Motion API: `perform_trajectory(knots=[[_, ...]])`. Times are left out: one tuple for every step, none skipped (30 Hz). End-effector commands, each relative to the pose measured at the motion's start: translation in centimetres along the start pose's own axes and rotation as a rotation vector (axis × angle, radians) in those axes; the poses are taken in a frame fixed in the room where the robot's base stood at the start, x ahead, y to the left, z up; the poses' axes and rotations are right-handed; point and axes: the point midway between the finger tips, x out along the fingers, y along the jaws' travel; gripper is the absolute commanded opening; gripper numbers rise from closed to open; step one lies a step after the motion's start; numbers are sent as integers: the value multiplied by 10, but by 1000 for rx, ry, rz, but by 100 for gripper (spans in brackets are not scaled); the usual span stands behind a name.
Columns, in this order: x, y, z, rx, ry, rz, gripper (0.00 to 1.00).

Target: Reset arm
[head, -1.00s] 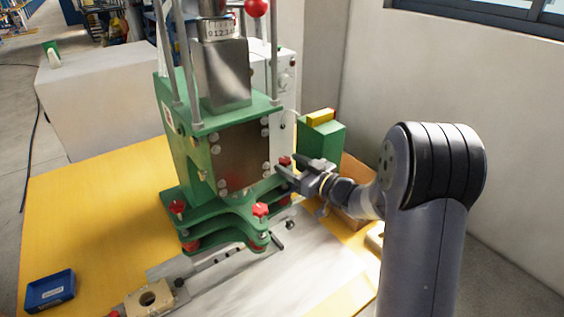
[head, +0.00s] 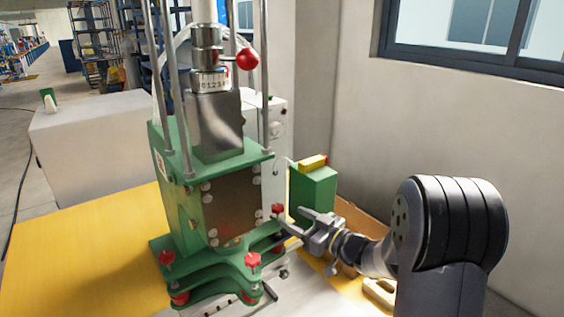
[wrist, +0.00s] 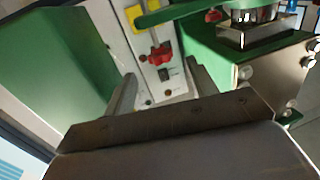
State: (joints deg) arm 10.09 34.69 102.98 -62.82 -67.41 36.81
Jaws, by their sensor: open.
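My gripper (head: 291,222) is open and empty. In the head view it is to the right of the green press (head: 185,200), close to the press's lower plate and its red knobs (head: 253,261). My arm reaches in from the lower right. In the wrist view the two fingers of my gripper (wrist: 160,92) stand apart with nothing between them. Beyond them is a white panel (wrist: 120,40) with a red switch (wrist: 160,54).
A green box (head: 314,192) with a yellow top stands just behind my gripper. A yellow table (head: 80,255) lies to the left, with free room. A grey-white cabinet (head: 95,150) is behind it. A wall with a window (head: 470,45) is on the right.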

Motion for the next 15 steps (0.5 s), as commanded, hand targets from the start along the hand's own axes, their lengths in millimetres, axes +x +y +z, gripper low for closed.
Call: perform_trajectory(knots=[[9,-1,-2,0,1,-4,54],[15,-1,-2,1,1,-4,54],[23,-1,-2,0,0,-5,54],[29,-1,-2,1,0,-5,54],[35,-2,-2,1,1,-5,54],[43,-1,-2,1,-1,-4,54],[49,-2,-2,0,0,-5,54],[55,-2,-2,0,1,-4,54],[62,-1,-2,1,0,-4,54],[68,-2,-2,0,0,-4,54],[73,-2,-2,1,0,-4,54],[79,-1,-2,0,0,-3,54],[84,-1,-1,0,0,-3,54],[88,-1,-1,0,-1,-3,54],[93,-1,-1,0,0,-2,54]])
